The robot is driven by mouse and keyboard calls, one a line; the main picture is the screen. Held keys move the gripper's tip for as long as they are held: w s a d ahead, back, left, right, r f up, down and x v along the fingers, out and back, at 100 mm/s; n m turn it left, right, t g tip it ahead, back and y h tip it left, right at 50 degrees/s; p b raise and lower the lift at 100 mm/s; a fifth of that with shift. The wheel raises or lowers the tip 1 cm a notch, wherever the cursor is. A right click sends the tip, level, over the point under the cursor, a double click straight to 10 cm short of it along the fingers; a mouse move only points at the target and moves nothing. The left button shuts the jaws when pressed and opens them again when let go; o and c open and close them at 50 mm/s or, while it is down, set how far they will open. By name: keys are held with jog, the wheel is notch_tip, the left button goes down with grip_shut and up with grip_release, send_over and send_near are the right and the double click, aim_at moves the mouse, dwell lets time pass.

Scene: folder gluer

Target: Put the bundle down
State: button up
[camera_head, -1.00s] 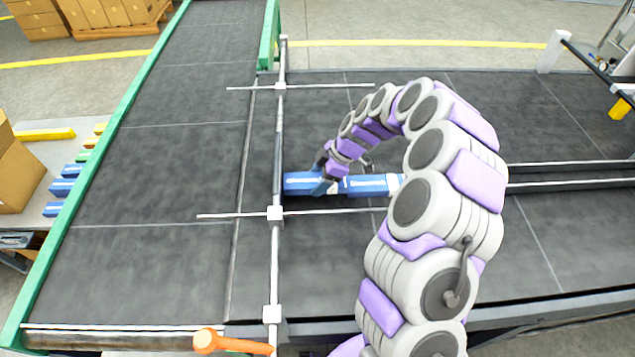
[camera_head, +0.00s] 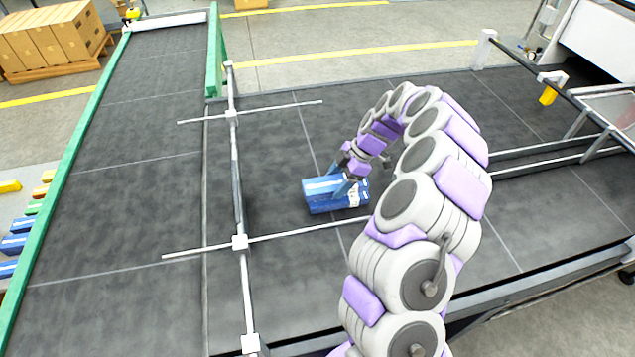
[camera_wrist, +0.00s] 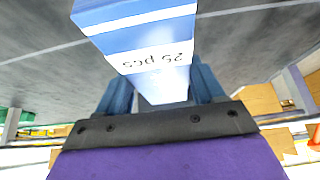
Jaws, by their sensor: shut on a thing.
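The bundle (camera_head: 322,196) is a blue box shape with a white band. In the wrist view the bundle (camera_wrist: 140,40) fills the top middle and its band reads "25 pcs". My gripper (camera_head: 345,187) is shut on it, with blue fingers on either side; they also show in the wrist view (camera_wrist: 163,90). The bundle is over the dark belt (camera_head: 290,150), right of the long upright-running rail. I cannot tell whether it touches the belt. My arm hides the belt to its right.
A metal rail (camera_head: 237,190) with crossbars (camera_head: 300,236) runs left of the bundle. Another dark belt (camera_head: 130,190) with a green edge lies beyond it. Several blue bundles (camera_head: 15,243) lie at far left. Stacked cartons (camera_head: 50,45) stand on a pallet.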

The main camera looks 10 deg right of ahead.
aim_at(318, 188)
jog(key=shift+d, duration=1.55)
jog(key=w+a+r+m+t+h, duration=0.1)
jog(key=a+r+m, duration=0.2)
jog(key=m, duration=0.1)
jog(key=w+a+r+m+t+h, duration=0.1)
jog(key=a+r+m+t, duration=0.1)
jog(key=a+m, duration=0.1)
jog(key=w+a+r+m+t+h, duration=0.1)
jog(key=a+r+m+t, duration=0.1)
jog(key=m, duration=0.3)
jog(key=shift+a+r, duration=0.65)
jog(key=shift+r, duration=0.2)
jog(key=shift+s+a+r+m+t+h, duration=0.1)
jog(key=shift+r+m+t+h, duration=0.15)
jog(key=shift+m, duration=0.3)
jog(key=shift+s+r+m+t+h, duration=0.15)
jog(key=shift+m+h, duration=0.2)
jog(key=shift+m, duration=0.2)
jog(key=s+f+m, duration=0.1)
jog(key=s, duration=0.1)
jog(key=s+f+m+h, duration=0.1)
jog(key=s+f, duration=0.1)
jog(key=s+f+m, duration=0.1)
jog(key=s+f, duration=0.1)
jog(key=shift+s+d+f+m+h, duration=0.1)
jog(key=shift+d+f+m+h, duration=0.15)
jog(key=shift+m+h, duration=0.15)
